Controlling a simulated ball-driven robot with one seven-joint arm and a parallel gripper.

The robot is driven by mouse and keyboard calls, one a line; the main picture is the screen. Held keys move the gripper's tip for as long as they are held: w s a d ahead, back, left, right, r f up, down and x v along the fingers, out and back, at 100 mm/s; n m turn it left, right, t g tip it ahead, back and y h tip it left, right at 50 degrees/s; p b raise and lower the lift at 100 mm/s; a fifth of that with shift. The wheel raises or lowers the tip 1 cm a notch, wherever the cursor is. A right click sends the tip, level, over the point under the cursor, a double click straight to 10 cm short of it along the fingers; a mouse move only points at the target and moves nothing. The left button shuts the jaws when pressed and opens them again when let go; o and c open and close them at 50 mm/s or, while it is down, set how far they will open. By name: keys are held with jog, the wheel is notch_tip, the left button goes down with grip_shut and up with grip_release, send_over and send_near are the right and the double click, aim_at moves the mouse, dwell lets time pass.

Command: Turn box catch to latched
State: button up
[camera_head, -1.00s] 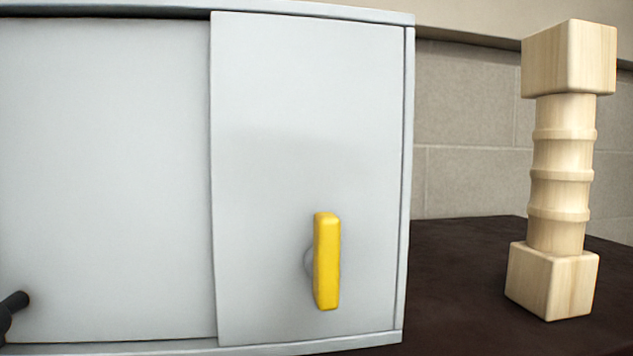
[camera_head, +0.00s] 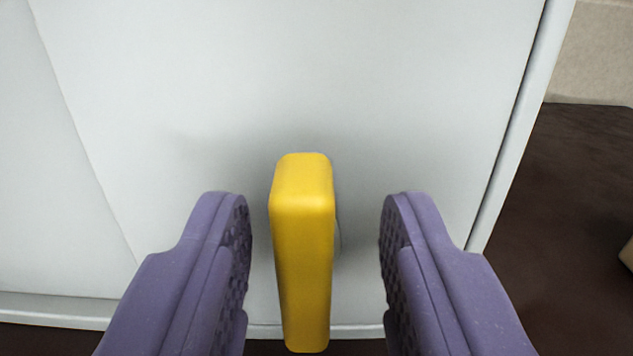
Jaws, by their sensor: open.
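The box catch is a yellow bar (camera_head: 303,240) on the front of a pale grey box panel (camera_head: 300,80). The bar stands upright in the picture, in the lower middle. My gripper (camera_head: 315,215) is open, with one purple finger on each side of the bar. A gap shows between the bar and each finger, a little wider on the right. The catch's mount on the panel is mostly hidden behind the bar.
A dark table surface (camera_head: 570,210) shows at the right, with a sliver of a pale wooden thing (camera_head: 628,254) at the picture's edge.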

jog(key=shift+s+a, duration=0.15)
jog(key=shift+a, duration=0.1)
jog(key=shift+d, duration=0.1)
grip_shut()
jog(key=shift+n, duration=0.3)
jog(key=n, duration=0.3)
jog(key=shift+a+f+n, duration=0.1)
jog(key=shift+a+n, duration=0.2)
jog(key=shift+n, duration=0.1)
jog(key=n, duration=0.4)
jog(key=shift+a+f+b, duration=0.1)
jog(key=shift+a+b, duration=0.1)
jog(key=shift+b, duration=0.1)
jog(key=n, duration=0.5)
jog(key=shift+a+f, duration=0.15)
jog(key=shift+f, duration=0.1)
jog(key=shift+f+n+p, duration=0.15)
jog(key=shift+n+p, duration=0.15)
jog(key=shift+n, duration=0.8)
jog(key=shift+f+n+p, duration=0.15)
jog(key=shift+n+p, duration=0.1)
jog(key=shift+n, duration=0.85)
jog(key=shift+f, duration=0.1)
